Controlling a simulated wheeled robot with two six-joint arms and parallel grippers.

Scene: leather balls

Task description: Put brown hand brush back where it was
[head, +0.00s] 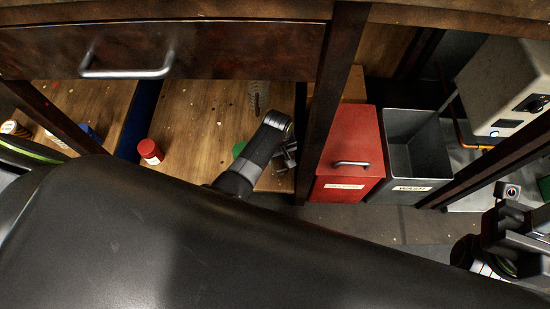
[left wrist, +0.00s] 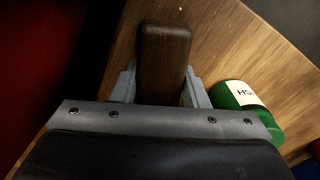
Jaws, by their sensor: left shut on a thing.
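My left gripper (head: 288,156) reaches over the lower wooden shelf under the workbench in the head view. In the left wrist view, its two grey fingers are closed on either side of a dark brown wooden piece, the handle of the brown hand brush (left wrist: 164,55). The rest of the brush is hidden there, and I cannot make it out clearly in the head view. Wooden shelf surface shows beyond it. My right gripper (head: 508,222) is at the right edge of the head view; its fingers cannot be made out.
A green can (left wrist: 248,108) lies right of the gripper on the shelf (head: 190,115). A red-capped container (head: 150,151) stands farther left. A dark table leg (head: 330,90), a red box (head: 349,150) and a grey bin (head: 417,150) are right. A drawer (head: 200,50) hangs above.

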